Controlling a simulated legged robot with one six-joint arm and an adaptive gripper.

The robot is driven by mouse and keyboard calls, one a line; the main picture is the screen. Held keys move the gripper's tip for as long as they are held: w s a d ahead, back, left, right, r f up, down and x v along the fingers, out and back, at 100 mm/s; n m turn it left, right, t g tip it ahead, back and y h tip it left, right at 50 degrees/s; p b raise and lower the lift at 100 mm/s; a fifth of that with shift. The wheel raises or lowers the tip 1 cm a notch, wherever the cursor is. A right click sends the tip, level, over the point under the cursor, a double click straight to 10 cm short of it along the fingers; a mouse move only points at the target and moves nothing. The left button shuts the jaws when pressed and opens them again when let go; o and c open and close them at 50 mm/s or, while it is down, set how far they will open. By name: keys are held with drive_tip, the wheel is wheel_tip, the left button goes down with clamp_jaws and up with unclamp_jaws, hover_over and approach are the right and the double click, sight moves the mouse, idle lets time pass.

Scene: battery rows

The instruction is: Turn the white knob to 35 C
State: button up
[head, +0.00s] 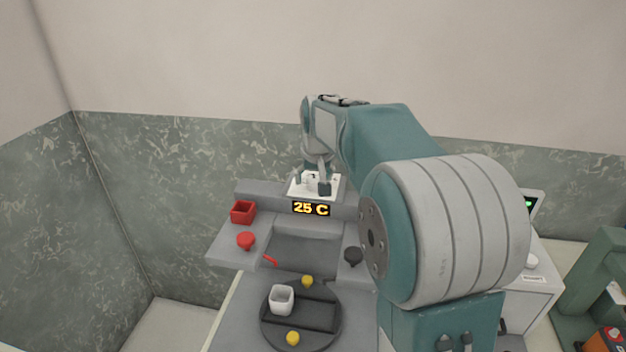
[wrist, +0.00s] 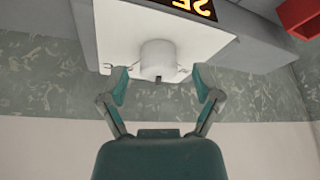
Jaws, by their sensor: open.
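The white knob (wrist: 158,58) sits on a white panel (wrist: 215,45) in the wrist view, with a small dark mark on its edge. My gripper (wrist: 160,84) is open, with one finger on each side of the knob and gaps between. In the head view my gripper (head: 318,187) is at the white panel (head: 297,190), and the knob is mostly hidden behind it. The display (head: 311,209) below the panel reads 25 C. It also shows partly, upside down, in the wrist view (wrist: 190,6).
A red square container (head: 243,212) and a red knob (head: 246,240) are left of the display. A round dark turntable (head: 270,335) bears a white cup (head: 281,299) and yellow knobs (head: 293,338). A patterned wall (head: 190,180) stands behind.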

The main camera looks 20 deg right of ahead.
drive_tip(key=v, duration=1.1)
drive_tip(key=shift+s, duration=0.1)
